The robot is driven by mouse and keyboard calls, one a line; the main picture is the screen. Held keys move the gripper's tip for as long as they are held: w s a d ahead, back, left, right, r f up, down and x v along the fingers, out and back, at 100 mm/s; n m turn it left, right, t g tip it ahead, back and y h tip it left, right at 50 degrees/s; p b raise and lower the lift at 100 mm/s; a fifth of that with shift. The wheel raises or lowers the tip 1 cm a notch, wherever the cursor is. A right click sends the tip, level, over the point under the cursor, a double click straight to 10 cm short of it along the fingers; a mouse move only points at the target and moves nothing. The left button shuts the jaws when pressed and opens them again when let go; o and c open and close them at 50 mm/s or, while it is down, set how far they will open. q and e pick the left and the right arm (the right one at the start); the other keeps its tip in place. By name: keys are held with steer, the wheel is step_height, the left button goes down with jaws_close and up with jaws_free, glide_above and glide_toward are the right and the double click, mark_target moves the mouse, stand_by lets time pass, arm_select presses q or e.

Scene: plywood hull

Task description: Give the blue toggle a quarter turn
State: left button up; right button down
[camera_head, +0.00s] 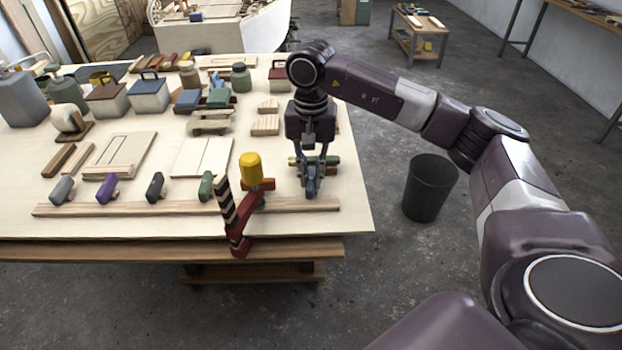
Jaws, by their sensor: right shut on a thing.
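A row of toggles stands on a long wooden strip (140,208) along the table's front edge. From the left they are grey (62,189), purple (106,189), black (155,186) and green (206,187). A red one is partly hidden behind a yellow-topped tool. My right gripper (312,188) points down at the strip's right end, its fingers shut around a small bluish piece that looks like the blue toggle. The fingers hide most of it, so its turn angle cannot be told. My left gripper is not in view.
A red clamp (240,244) with a striped bar and the yellow-topped tool (251,169) stand close left of my right gripper. Jars, boxes and wooden boards crowd the table behind. A black bin (430,188) stands on the floor at right.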

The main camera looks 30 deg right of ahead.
mark_target(311, 178)
steer(key=shift+w+r+n, duration=0.1)
steer(key=shift+r+n, duration=0.05)
steer(key=shift+n, duration=0.35)
steer(key=c, duration=1.9)
jaws_free()
steer(key=shift+c, duration=0.2)
step_height(311, 178, up, 12)
